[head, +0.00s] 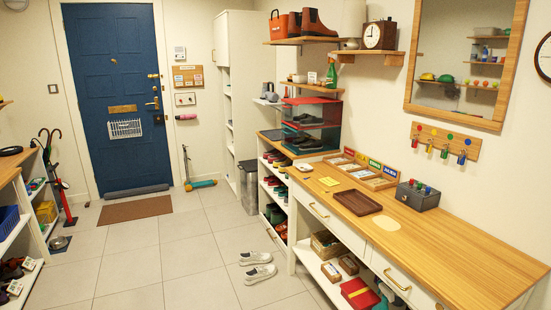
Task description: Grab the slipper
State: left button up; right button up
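No shoe here can be told as a slipper for certain. A pair of pale grey shoes (258,265) lies on the tiled floor in front of the bench, one shoe behind the other. Several dark and coloured shoes (275,185) fill the white cubby shelves at the centre. More dark footwear (308,143) is in and below the clear red-topped boxes. Small dark shoes (15,268) sit on the low shelf at the far left. Neither of my grippers is in the head view.
A long wooden-topped bench (430,236) runs along the right wall, bearing a brown tray (357,202) and a grey box (417,195). The tiled floor (185,245) is mostly open. A brown mat (134,209) lies before the blue door (115,90); a scooter (200,183) stands nearby.

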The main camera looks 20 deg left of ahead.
aim_at(288, 161)
jog(key=i+j+u, duration=0.1)
jog(key=i+j, duration=0.2)
jog(key=i, duration=0.25)
jog(key=i+j+u, duration=0.1)
jog(key=i+j, duration=0.15)
jog(key=i, duration=0.3)
jog(key=i+j+u, duration=0.1)
jog(key=i, duration=0.45)
jog(key=i+j+u, duration=0.1)
jog(key=i+j, duration=0.2)
jog(key=i, duration=0.3)
jog(key=i+u, duration=0.2)
jog(key=i, duration=0.4)
